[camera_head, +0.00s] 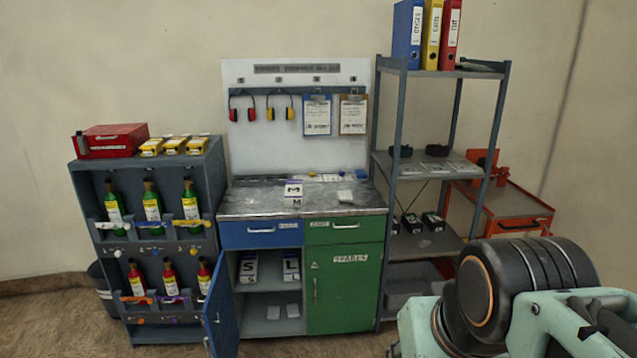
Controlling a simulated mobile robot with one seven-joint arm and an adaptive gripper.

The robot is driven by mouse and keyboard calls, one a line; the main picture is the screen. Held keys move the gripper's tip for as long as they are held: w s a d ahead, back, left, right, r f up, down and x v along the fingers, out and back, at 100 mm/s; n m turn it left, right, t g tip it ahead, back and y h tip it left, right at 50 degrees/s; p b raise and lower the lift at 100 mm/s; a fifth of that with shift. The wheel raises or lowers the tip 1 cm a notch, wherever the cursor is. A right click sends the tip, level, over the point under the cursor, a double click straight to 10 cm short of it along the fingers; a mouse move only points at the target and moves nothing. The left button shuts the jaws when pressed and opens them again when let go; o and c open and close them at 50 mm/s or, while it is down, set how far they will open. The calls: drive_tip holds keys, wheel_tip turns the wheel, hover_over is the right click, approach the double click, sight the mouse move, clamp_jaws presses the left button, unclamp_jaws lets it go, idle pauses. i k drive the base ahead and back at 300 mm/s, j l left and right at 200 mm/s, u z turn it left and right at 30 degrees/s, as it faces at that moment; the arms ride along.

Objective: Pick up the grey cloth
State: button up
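No thing in view can be told for sure as the grey cloth. A flat dark grey-green piece (480,66) lies on the top shelf of the rack, right of the binders; it is too small to tell what it is. A small pale item (345,196) lies on the right of the workbench top and is also unclear. Part of my arm shows at the lower right, in front of the rack's foot and the orange cabinet. My gripper's fingers do not show.
The workbench (262,205) bears a box marked M (293,190). Its blue door (219,310) stands open into the floor space; the green door (344,290) is shut. A bottle rack (88,215) stands left, a grey shelf rack (497,125) and orange cabinet (515,205) right.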

sight(344, 196)
drive_tip(key=i, duration=1.2)
drive_tip(key=i+j+z, duration=0.2)
drive_tip(key=i, duration=0.25)
drive_tip(key=i+j+z, duration=0.2)
drive_tip(key=i, duration=0.25)
drive_tip(key=i+j+z, duration=0.15)
drive_tip(key=j, duration=0.25)
drive_tip(key=i+j+z, duration=0.2)
drive_tip(key=i+j, duration=0.15)
drive_tip(key=j, duration=0.1)
